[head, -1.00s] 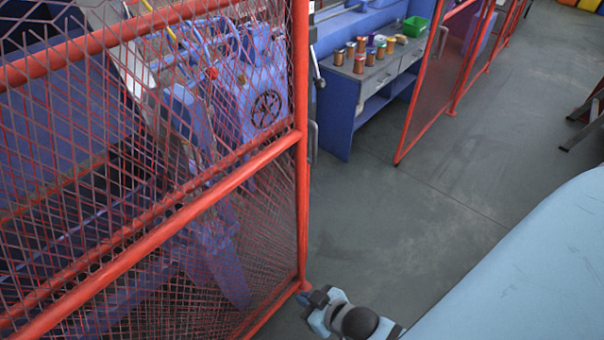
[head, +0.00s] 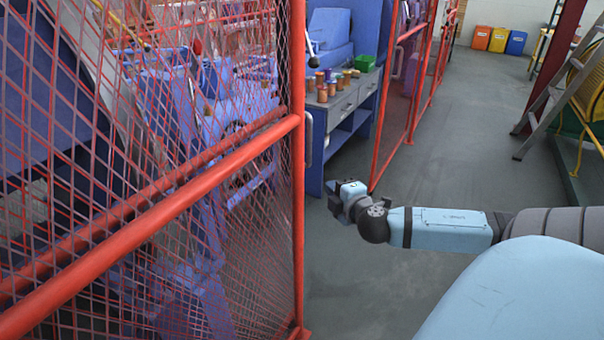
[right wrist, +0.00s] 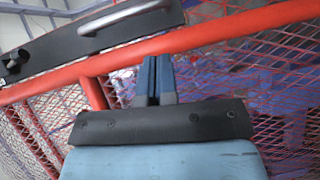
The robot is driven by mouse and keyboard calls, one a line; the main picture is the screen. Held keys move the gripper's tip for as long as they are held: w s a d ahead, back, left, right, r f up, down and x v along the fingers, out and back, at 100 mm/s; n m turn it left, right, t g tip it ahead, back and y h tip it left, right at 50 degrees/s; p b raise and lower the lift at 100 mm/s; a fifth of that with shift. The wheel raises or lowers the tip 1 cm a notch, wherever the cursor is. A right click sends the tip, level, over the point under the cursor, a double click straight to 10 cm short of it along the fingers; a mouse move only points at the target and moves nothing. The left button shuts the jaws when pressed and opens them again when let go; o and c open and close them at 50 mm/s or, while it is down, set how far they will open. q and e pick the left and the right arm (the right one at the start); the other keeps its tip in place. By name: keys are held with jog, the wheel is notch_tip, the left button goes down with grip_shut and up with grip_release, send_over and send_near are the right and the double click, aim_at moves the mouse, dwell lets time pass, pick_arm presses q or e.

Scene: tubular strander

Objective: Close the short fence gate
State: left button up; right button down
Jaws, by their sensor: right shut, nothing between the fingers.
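A red-framed mesh panel, apparently the gate (head: 150,222), fills the left of the head view. Its upright edge (head: 299,200) stands apart from the red fence (head: 388,95) beyond, with open floor between. A grey handle (head: 308,140) shows just past that edge. My right gripper (head: 335,188) is right of the edge, shut and empty, pointing left. In the right wrist view its blue fingers (right wrist: 155,65) are together in front of a red rail (right wrist: 215,33) and mesh; a grey handle (right wrist: 125,15) on a dark plate is above. Contact cannot be told. My left gripper is not in view.
A blue workbench (head: 345,115) with several spools and a green bin (head: 366,63) stands beyond the gap. Blue machinery (head: 200,90) is behind the mesh. A ladder (head: 560,90) leans at the right. The grey aisle floor (head: 465,150) is clear.

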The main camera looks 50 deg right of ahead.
jog(key=w+d+r+b, duration=0.1)
jog(key=w+d, duration=0.1)
jog(key=w, duration=0.3)
jog(key=w+d+r+n+t+b, duration=0.1)
jog(key=w+d+b, duration=0.1)
jog(key=w, duration=0.4)
jog(key=shift+w+r, duration=0.2)
jog(key=shift+r, duration=0.1)
jog(key=shift+w+d, duration=0.1)
dwell(0.3)
